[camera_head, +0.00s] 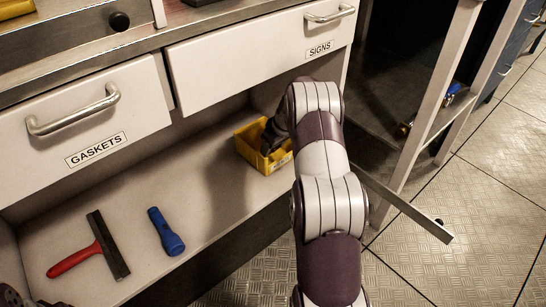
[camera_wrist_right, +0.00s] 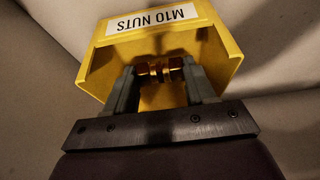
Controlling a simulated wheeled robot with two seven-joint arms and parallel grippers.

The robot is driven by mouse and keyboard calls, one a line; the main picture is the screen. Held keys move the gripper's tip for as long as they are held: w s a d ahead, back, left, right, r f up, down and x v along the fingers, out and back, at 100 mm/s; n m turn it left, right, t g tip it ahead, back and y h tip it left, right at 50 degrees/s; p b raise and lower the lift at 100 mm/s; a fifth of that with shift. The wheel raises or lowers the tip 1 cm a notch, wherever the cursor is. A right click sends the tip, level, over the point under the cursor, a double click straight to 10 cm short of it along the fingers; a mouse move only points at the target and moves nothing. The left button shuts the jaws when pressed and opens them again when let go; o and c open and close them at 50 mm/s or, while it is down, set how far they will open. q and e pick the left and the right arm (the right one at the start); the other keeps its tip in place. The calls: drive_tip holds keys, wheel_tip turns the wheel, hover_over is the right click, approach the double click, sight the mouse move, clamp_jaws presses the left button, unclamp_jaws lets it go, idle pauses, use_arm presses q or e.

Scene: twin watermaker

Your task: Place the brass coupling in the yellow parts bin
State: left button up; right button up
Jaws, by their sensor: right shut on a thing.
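The yellow parts bin (camera_head: 246,153) stands on the lower shelf under the SIGNS drawer. Its label reads M10 NUTS, upside down in the right wrist view (camera_wrist_right: 212,25). My right gripper (camera_head: 270,138) reaches into the bin's opening. In the right wrist view its two fingers (camera_wrist_right: 160,78) are shut on the brass coupling (camera_wrist_right: 160,70), which is within the bin's opening. I cannot tell whether the coupling touches the bin floor. The coupling is hidden in the head view. Part of what seems to be my left gripper (camera_head: 28,300) shows at the bottom left corner, mostly cut off.
A red-handled squeegee (camera_head: 95,250) and a blue flashlight (camera_head: 165,231) lie on the shelf left of the bin. The GASKETS drawer (camera_head: 80,130) and the SIGNS drawer (camera_head: 260,50) are above. A pale upright post (camera_head: 435,95) stands on the right. The shelf between flashlight and bin is clear.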

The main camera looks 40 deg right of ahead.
sight(270, 159)
wheel_tip(270, 159, down, 4)
drive_tip(key=shift+r+b, duration=0.1)
drive_tip(key=shift+b, duration=0.9)
drive_tip(key=shift+r, duration=0.25)
drive_tip(key=shift+f, duration=0.2)
drive_tip(key=o, duration=1.1)
drive_tip(key=shift+c, duration=0.2)
use_arm(q)
wheel_tip(270, 159, down, 3)
drive_tip(key=shift+r, duration=0.2)
